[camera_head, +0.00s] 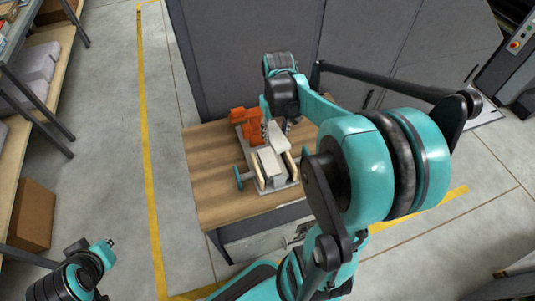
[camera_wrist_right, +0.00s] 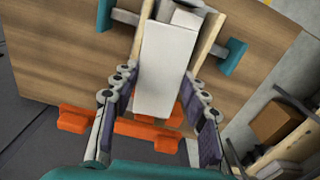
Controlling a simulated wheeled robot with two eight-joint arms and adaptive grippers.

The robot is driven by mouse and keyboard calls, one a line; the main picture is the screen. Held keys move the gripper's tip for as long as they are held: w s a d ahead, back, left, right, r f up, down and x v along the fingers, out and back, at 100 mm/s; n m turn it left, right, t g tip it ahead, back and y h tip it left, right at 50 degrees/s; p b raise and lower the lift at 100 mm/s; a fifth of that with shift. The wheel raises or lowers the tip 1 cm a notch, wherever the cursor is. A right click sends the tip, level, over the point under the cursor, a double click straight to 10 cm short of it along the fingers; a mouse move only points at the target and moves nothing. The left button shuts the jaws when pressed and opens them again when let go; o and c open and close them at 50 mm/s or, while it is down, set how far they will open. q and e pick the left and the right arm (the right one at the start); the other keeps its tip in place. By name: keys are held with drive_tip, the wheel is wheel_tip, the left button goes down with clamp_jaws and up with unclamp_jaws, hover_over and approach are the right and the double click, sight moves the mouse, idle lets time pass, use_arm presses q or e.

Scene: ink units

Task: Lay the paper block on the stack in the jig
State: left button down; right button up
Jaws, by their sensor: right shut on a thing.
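The paper block (camera_head: 279,138) is a white slab in my right gripper (camera_head: 277,126), at the back end of the jig (camera_head: 287,186). The right wrist view shows the block (camera_wrist_right: 166,65) between the two padded fingers of the right gripper (camera_wrist_right: 162,84). The stack (camera_head: 269,161) is pale and lies between the jig's wooden side rails; part of it (camera_wrist_right: 187,19) shows past the block in the wrist view. I cannot tell whether block and stack touch. My left arm is at the lower left, away from the table; its gripper (camera_head: 109,243) is too small to read.
An orange fixture (camera_head: 243,122) stands behind the jig. Teal handles (camera_head: 238,178) stick out at the jig's sides. The wooden tabletop (camera_head: 213,178) is clear on the left. Grey cabinets (camera_head: 245,50) stand behind, and a shelf with a cardboard box (camera_head: 31,214) is at far left.

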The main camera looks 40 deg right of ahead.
drive_tip(key=s+d+r+m+p, duration=0.1)
drive_tip(key=s+d+r+p, duration=0.1)
drive_tip(key=s+d, duration=0.55)
drive_tip(key=b, duration=0.4)
hover_over(271, 159)
wheel_tip(271, 159, down, 7)
drive_tip(key=shift+r, duration=0.1)
drive_tip(key=shift+f+b, duration=0.7)
drive_tip(key=shift+f, duration=1.35)
drive_tip(key=shift+s+f, duration=0.1)
drive_tip(key=o, duration=1.2)
